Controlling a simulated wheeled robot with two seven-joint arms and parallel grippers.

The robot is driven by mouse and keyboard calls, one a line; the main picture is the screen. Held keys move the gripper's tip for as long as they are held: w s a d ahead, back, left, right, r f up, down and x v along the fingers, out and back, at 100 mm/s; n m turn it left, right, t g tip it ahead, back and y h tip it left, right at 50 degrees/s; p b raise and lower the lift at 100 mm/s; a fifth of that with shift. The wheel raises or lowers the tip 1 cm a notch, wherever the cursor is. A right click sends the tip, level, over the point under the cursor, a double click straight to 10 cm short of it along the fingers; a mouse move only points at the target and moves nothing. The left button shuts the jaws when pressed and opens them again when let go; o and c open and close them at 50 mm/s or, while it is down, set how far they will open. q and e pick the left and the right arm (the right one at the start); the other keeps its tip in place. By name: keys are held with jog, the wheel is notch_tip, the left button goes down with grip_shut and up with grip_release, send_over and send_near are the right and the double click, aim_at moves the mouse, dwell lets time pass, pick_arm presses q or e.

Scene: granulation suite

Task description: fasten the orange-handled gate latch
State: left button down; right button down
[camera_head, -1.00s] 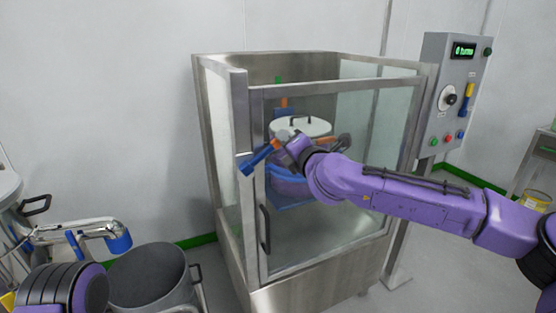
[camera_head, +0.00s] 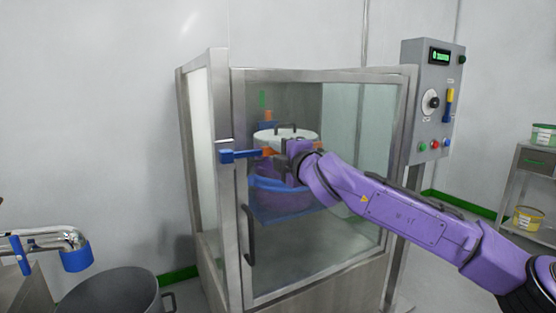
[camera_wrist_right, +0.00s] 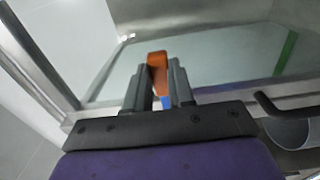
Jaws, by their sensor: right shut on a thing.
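The gate latch is a bar with an orange handle (camera_head: 267,152) and a blue end (camera_head: 232,156), lying about level across the left upright of the glazed gate (camera_head: 355,120). Its blue end reaches the corner post of the enclosure. My right gripper (camera_head: 284,151) is at the orange handle, in front of the glass. In the right wrist view, the orange handle (camera_wrist_right: 157,72) stands between the two grey fingers (camera_wrist_right: 158,85), which are shut on it. A bit of blue shows below it. The fingers partly hide the handle. My left gripper is out of view.
The gate has a dark pull handle (camera_head: 249,236). A lidded vessel (camera_head: 285,138) stands behind the glass. A control panel (camera_head: 433,102) is at the right. A grey drum (camera_head: 110,292) and a pipe with a blue collar (camera_head: 76,259) are at lower left.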

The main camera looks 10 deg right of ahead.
jog(key=shift+f, duration=0.2)
jog(key=c, duration=1)
grip_release()
jog(key=shift+o, duration=0.2)
jog(key=b+v, duration=0.1)
jog(key=v, duration=0.9)
jog(key=shift+s, duration=0.3)
jog(key=shift+d+r, duration=0.1)
